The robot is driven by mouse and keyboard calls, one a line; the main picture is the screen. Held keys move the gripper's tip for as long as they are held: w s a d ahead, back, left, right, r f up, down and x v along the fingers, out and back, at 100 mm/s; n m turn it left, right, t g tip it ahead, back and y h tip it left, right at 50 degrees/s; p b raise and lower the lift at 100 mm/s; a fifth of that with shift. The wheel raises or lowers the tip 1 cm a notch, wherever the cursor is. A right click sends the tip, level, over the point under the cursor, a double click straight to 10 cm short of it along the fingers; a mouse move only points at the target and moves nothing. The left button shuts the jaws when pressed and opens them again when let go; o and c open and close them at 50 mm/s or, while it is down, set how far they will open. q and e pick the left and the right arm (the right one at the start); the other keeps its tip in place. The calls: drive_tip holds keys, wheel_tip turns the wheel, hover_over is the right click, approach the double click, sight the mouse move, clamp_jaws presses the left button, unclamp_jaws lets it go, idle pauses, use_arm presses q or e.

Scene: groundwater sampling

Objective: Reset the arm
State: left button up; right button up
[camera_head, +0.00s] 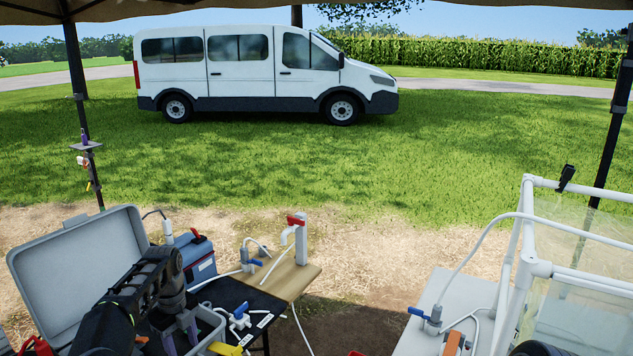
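My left arm, black, comes in from the bottom left and bends down over an open grey case (62,275). My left gripper (179,331) is at the arm's lower end, over the case. Two grey-purple prongs show there, but I cannot tell whether they are its fingers or things in the case, nor whether the gripper is open or holds anything. My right gripper is not in view. A dark rounded shape (535,349) at the bottom edge may be part of my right arm.
A wooden board (300,275) carries a white tap with a red handle (297,220). A blue-grey box (197,258) stands beside the case. A white pipe frame with clear sheeting (585,300) and a pale table (425,330) are at right. A dark gap separates the two work areas.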

use_arm(q)
drive_tip(key=s+d+f+n+h, duration=0.2)
drive_tip(key=s+d+f+n, duration=0.5)
drive_tip(key=f, duration=0.4)
drive_tip(key=s+d+f+n+h, duration=0.2)
drive_tip(key=s+d+f+n, duration=0.4)
drive_tip(key=d+f, duration=0.5)
drive_tip(key=s+d+f+n, duration=0.2)
drive_tip(key=s+n, duration=0.5)
drive_tip(key=s, duration=0.8)
drive_tip(key=s+d+f+n, duration=0.2)
drive_tip(key=s+n, duration=0.5)
drive_tip(key=s, duration=0.8)
drive_tip(key=shift+m+t, duration=0.3)
drive_tip(key=shift+m, duration=0.3)
drive_tip(key=shift+w+d+r, duration=0.55)
drive_tip(key=shift+w+d, duration=0.3)
drive_tip(key=shift+w, duration=0.05)
drive_tip(key=shift+w+d+r, duration=0.55)
drive_tip(key=shift+w+d, duration=0.25)
drive_tip(key=shift+w, duration=0.05)
